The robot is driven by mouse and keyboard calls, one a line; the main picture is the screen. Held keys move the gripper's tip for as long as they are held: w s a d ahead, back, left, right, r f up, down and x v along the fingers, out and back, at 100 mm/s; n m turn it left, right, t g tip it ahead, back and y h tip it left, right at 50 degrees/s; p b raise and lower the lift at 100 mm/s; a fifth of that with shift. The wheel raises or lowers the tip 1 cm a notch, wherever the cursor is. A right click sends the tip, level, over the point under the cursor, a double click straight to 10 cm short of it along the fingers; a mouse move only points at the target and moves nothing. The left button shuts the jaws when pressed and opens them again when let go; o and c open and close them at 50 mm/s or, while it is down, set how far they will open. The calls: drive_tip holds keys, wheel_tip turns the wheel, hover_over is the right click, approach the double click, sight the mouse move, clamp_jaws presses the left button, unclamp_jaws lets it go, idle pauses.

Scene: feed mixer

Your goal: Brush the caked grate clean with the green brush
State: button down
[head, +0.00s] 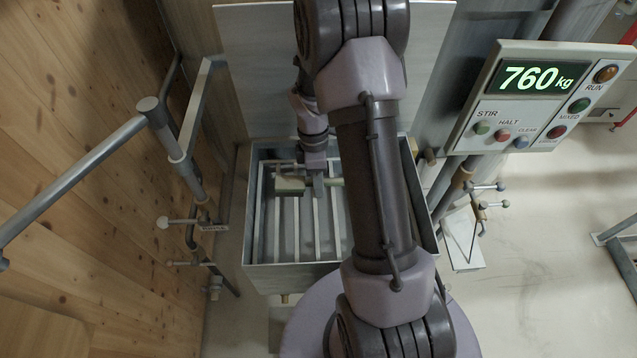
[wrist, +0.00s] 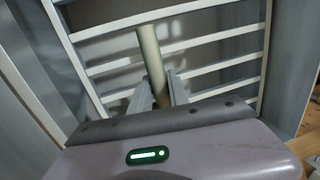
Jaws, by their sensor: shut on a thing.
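The green brush (head: 290,186) is in the head view, its block left of my gripper (head: 318,187) and its pale handle end to the right. My gripper is shut on the handle. In the wrist view the handle (wrist: 151,55) stands between the fingers of my gripper (wrist: 163,90); the brush head is hidden there. The grate (head: 295,240) of pale bars lies inside the grey metal box, under the brush. It also shows in the wrist view (wrist: 215,68). I cannot tell whether the bristles touch the bars. No caked dirt can be made out on the visible bars.
The grey box (head: 252,215) has raised walls around the grate. A pale panel (head: 260,70) stands behind it. A control panel reading 760 kg (head: 535,95) is at the right. Metal rails (head: 190,120) run along the wooden wall at the left. Part of the grate is behind my arm.

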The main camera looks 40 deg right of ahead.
wheel_tip(320, 180, up, 11)
drive_tip(key=p, duration=0.9)
drive_tip(key=shift+r, duration=0.1)
